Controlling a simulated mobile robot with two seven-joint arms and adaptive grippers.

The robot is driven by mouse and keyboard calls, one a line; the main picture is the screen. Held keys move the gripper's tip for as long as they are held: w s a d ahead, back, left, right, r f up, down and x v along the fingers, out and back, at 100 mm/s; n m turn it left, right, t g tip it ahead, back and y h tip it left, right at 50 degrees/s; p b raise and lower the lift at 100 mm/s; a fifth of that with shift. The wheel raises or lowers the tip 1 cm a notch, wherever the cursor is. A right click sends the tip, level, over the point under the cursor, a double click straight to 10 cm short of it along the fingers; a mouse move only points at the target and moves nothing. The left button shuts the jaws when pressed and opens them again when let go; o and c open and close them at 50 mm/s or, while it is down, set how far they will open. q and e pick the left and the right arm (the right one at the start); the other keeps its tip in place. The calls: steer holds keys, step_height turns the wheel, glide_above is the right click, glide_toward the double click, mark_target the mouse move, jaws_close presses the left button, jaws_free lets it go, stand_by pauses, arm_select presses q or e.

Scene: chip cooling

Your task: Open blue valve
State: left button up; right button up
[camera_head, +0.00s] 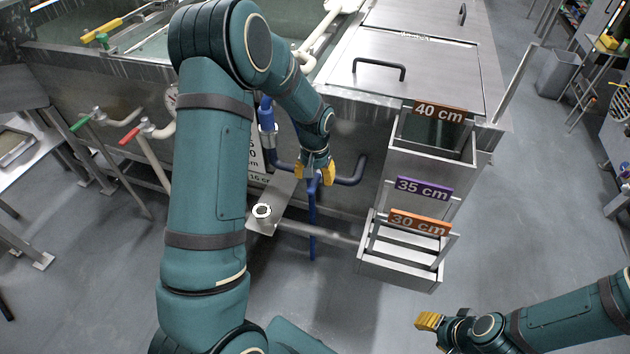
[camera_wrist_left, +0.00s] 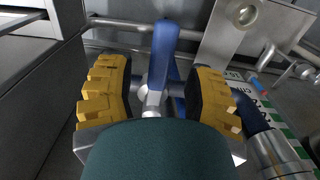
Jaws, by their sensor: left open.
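The blue valve has a long blue handle (camera_head: 312,225) that hangs down in front of the steel tank, on blue piping (camera_head: 353,172). My left gripper (camera_head: 316,173) is at the top of the handle with its yellow fingers apart. In the left wrist view the blue handle (camera_wrist_left: 164,55) and its silver stem lie between the two spread fingers of my left gripper (camera_wrist_left: 157,88), with gaps on both sides. My right gripper (camera_head: 430,321) is low at the right, far from the valve; its finger gap does not show clearly.
A green-handled valve (camera_head: 80,123) and a red-handled valve (camera_head: 130,136) are at the left.

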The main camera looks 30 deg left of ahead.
arm_select(q)
steer(key=shift+f, duration=0.7)
steer(key=shift+c, duration=0.4)
jaws_close()
